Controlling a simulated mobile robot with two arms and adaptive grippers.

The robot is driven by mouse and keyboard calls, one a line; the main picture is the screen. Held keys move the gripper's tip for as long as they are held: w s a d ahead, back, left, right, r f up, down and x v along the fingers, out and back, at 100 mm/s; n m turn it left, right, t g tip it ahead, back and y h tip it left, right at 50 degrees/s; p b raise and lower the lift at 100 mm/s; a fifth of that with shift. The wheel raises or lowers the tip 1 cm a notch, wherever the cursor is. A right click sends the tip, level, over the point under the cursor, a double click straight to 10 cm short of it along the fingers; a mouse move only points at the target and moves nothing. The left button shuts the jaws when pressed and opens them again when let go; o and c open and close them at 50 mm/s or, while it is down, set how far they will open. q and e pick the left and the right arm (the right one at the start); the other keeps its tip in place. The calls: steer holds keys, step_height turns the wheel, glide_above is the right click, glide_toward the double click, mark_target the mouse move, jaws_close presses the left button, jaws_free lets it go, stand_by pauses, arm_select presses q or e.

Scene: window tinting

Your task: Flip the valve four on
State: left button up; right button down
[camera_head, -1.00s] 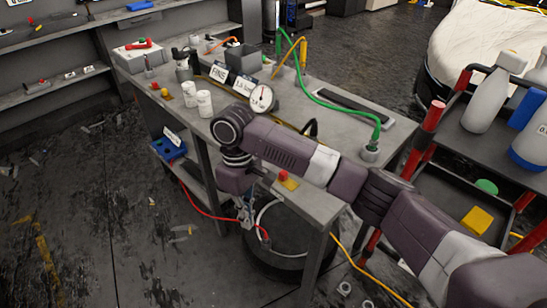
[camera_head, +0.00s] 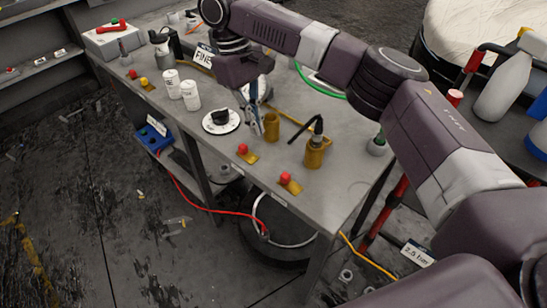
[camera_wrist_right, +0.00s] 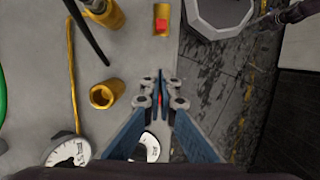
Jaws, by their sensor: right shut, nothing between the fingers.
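Small valves with red and yellow parts sit along the front edge of the grey workbench (camera_head: 330,196). One red-knobbed valve (camera_head: 287,179) is near the right end, and it also shows at the top of the right wrist view (camera_wrist_right: 161,22). A second red-knobbed valve (camera_head: 243,150) is to its left. Two more valves (camera_head: 131,74) (camera_head: 145,83) are farther left. No valve number is readable. My right gripper (camera_head: 257,127) is shut and empty above the bench, close to the second valve. In the wrist view its fingertips (camera_wrist_right: 160,79) partly hide something red. My left gripper is out of view.
Brass cylinders (camera_head: 271,126) (camera_head: 314,152), one with a black hose, stand behind the valves. A round gauge (camera_head: 221,120) and white cans (camera_head: 190,95) are to the left. A dark drum (camera_head: 275,243) is below the bench. The floor at front left is mostly open.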

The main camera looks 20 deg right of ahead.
mark_target(285, 178)
steer(key=p+x, duration=0.1)
steer(key=x, duration=0.5)
steer(key=shift+d+f, duration=0.1)
steer(key=shift+f, duration=0.25)
steer(key=x, duration=0.3)
steer(key=shift+f+p, duration=0.3)
steer(key=shift+f, duration=0.05)
steer(key=s, duration=0.1)
steer(key=s+d+p, duration=0.1)
steer(key=shift+s+d+r, duration=0.2)
steer(key=shift+s, duration=0.05)
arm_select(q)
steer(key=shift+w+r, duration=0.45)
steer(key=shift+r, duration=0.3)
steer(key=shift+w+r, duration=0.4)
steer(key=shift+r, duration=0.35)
arm_select(e)
steer(key=shift+s+d+f, duration=0.1)
steer(key=shift+s+d, duration=0.15)
steer(key=shift+s, duration=0.2)
